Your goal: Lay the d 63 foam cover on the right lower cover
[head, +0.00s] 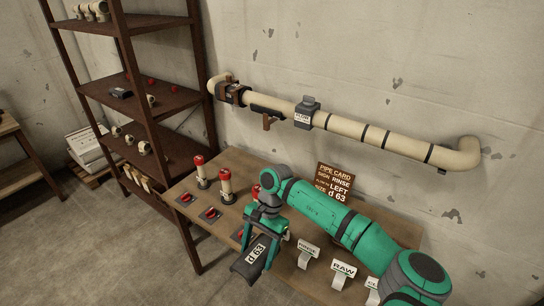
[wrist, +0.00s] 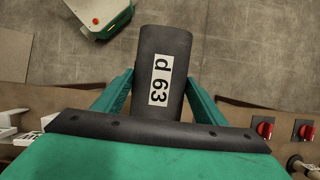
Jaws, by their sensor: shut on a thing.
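The d 63 foam cover (head: 250,266) is a dark half-shell with a white label reading d 63. My gripper (head: 260,245) is shut on it and holds it near the bench's front edge, away from the pipe. In the wrist view the foam cover (wrist: 182,45) lies between the two green fingers, label facing the camera. The cream pipe (head: 350,128) runs along the wall behind. A dark piece (head: 266,111) lies along the pipe's underside, left of a grey clamp-like box (head: 307,118) with a label. I cannot tell whether that piece is the right lower cover.
The wooden bench (head: 240,160) below the pipe carries red-capped cylinders (head: 226,184), red knobs and white label stands (head: 343,270). A pipe card (head: 335,180) reads RINSE, LEFT, d 63. A brown shelf (head: 150,105) stands left. Space between bench and pipe is open.

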